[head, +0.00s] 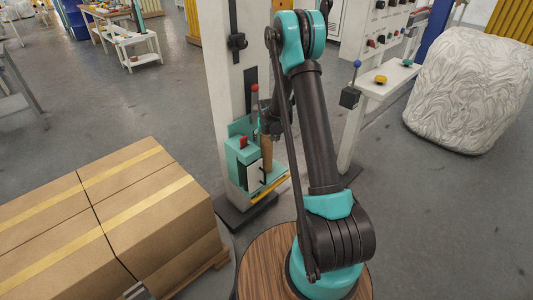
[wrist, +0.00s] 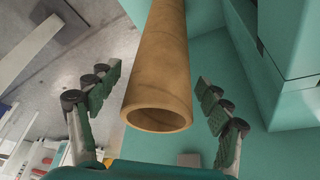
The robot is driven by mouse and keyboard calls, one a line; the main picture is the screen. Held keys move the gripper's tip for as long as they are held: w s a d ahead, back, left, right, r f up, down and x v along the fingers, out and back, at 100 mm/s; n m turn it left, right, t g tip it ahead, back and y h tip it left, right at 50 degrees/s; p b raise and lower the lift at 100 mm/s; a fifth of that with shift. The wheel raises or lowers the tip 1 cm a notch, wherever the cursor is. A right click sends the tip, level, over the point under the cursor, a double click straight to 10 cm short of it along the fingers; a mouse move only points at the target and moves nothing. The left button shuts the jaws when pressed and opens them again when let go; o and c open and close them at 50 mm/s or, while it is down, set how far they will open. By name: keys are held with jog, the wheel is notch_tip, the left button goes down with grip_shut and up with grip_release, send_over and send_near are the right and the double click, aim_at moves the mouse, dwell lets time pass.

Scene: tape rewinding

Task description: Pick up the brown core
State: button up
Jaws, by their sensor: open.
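The brown core (wrist: 160,75) is a hollow cardboard tube. In the wrist view its open end faces the camera and it lies between the two fingers of my gripper (wrist: 158,120). The fingers are spread, with a gap on each side of the tube, and do not touch it. In the head view the core (head: 267,155) stands roughly upright at the teal machine (head: 243,160), partly hidden by my arm. My gripper is mostly hidden behind the arm there.
Stacked cardboard boxes (head: 120,215) on a pallet stand at the left. A white column (head: 215,75) rises behind the machine. A control panel (head: 385,30) and a wrapped white bale (head: 470,85) stand at the right. In the wrist view, a teal block (wrist: 285,50) is close to the right finger.

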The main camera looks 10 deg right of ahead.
jog(key=shift+f, duration=0.1)
jog(key=c, duration=1.6)
jog(key=shift+c, duration=0.2)
